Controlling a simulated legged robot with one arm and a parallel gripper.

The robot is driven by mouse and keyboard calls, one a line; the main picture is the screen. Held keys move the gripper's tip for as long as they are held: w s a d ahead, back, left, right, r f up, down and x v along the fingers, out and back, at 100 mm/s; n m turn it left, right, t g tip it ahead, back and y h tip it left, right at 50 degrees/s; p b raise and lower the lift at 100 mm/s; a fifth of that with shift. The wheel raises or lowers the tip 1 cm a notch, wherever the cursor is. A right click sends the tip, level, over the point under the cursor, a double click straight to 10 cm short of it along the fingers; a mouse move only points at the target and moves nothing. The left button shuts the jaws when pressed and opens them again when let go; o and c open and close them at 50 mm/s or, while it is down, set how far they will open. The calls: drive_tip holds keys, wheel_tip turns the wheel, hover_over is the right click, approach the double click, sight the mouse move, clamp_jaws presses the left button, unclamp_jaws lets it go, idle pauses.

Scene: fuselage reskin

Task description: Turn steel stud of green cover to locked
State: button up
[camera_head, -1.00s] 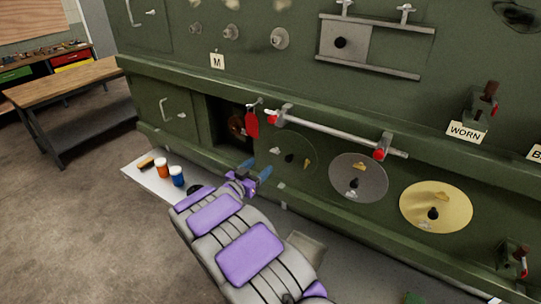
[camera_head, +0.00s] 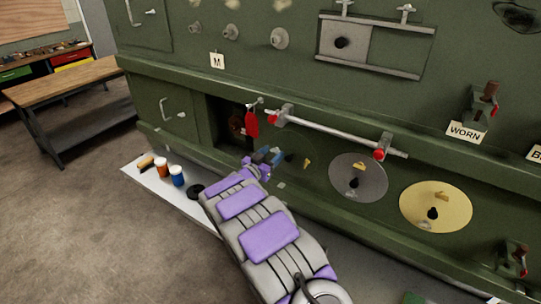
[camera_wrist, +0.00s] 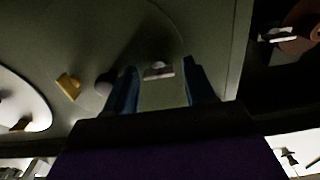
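The green cover (camera_head: 296,146) is a round plate set in the lower green panel, left of a grey cover (camera_head: 371,180). A small steel stud (camera_wrist: 158,70) is on it, beside a dark knob (camera_wrist: 105,84) and a yellow tab (camera_wrist: 68,87) in the wrist view. My gripper (camera_head: 268,154) is open in front of the cover's left part. In the wrist view its blue fingers (camera_wrist: 158,82) stand apart, with the stud showing between their tips. I cannot tell whether they touch it. In the head view my gripper hides the stud.
A steel bar (camera_head: 330,132) with red-ended clamps runs above the covers. A red tag (camera_head: 252,124) hangs beside a dark opening (camera_head: 218,122) on the left. A yellow cover (camera_head: 436,207) is further right. Orange and blue jars (camera_head: 177,176) stand on a white shelf at lower left.

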drive_tip(key=c, duration=0.8)
drive_tip(key=shift+c, duration=0.2)
drive_tip(key=shift+m+b, duration=0.35)
drive_tip(key=shift+m, duration=0.05)
drive_tip(key=m+b, duration=0.4)
drive_tip(key=shift+a+f+m, duration=0.1)
drive_tip(key=shift+f+m, duration=0.1)
drive_tip(key=shift+m, duration=0.1)
drive_tip(key=m+b, duration=0.4)
drive_tip(key=b, duration=0.1)
drive_tip(key=shift+m, duration=0.3)
drive_tip(key=m+b, duration=0.5)
drive_tip(key=shift+b, duration=0.35)
drive_tip(key=shift+r+m+b, duration=0.1)
drive_tip(key=shift+m+b, duration=1.3)
drive_tip(key=shift+m, duration=0.1)
drive_tip(key=shift+r, duration=0.1)
